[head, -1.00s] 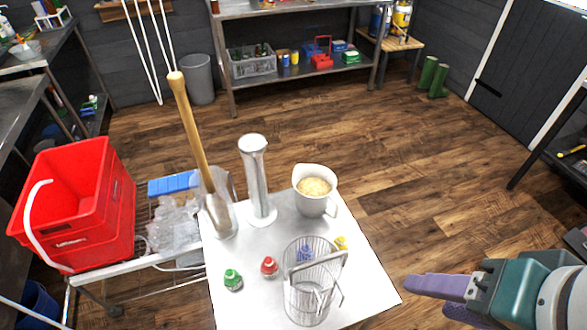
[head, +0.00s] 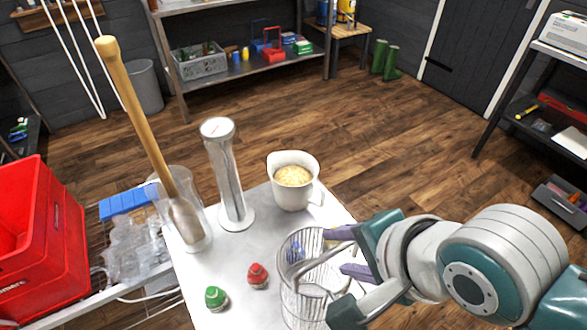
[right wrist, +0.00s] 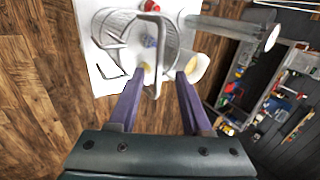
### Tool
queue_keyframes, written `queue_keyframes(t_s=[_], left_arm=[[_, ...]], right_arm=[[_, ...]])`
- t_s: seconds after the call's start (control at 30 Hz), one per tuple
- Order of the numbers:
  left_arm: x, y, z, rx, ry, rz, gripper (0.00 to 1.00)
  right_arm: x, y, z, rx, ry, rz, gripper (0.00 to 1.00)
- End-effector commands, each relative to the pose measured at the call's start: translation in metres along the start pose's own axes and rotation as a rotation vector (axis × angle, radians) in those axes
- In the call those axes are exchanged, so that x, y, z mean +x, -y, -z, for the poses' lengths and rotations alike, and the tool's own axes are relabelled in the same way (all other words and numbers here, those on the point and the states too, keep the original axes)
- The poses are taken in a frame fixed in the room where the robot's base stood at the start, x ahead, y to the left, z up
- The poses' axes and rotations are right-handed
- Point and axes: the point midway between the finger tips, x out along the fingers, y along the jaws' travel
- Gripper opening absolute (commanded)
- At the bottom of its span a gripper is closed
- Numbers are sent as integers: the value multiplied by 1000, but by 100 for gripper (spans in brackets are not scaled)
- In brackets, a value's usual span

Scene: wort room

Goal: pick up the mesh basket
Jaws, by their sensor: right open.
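The mesh basket (head: 297,290) is a round wire basket standing near the front right of the white table (head: 215,270). My right gripper (head: 341,252) is at its right side, fingers pointing left, and hides part of the basket and its handle. In the right wrist view, the open purple fingers (right wrist: 160,74) point at the basket (right wrist: 118,38). The basket's handle (right wrist: 158,62) shows between the fingertips in that picture; I cannot tell whether they touch it. My left gripper is not in view.
A white jug of grain (head: 293,185) stands behind the basket. Red (head: 258,275) and green (head: 216,298) small items lie left of the basket. Red crates (head: 38,240) are far left.

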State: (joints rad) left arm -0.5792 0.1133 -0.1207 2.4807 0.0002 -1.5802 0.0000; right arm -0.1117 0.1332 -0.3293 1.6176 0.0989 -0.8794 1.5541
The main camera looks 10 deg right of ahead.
Motion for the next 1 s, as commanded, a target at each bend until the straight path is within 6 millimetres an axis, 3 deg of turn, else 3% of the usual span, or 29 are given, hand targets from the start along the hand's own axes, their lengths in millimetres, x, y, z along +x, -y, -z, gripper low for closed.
queue_keyframes(t_s=[0.23,0.57,1.0], left_arm=[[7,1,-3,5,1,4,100],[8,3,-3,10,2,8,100],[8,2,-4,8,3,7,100]], right_arm=[[34,-3,-6,-1,0,0,49],[39,-3,-6,-1,1,0,49],[38,-3,-6,-1,0,-1,1]])
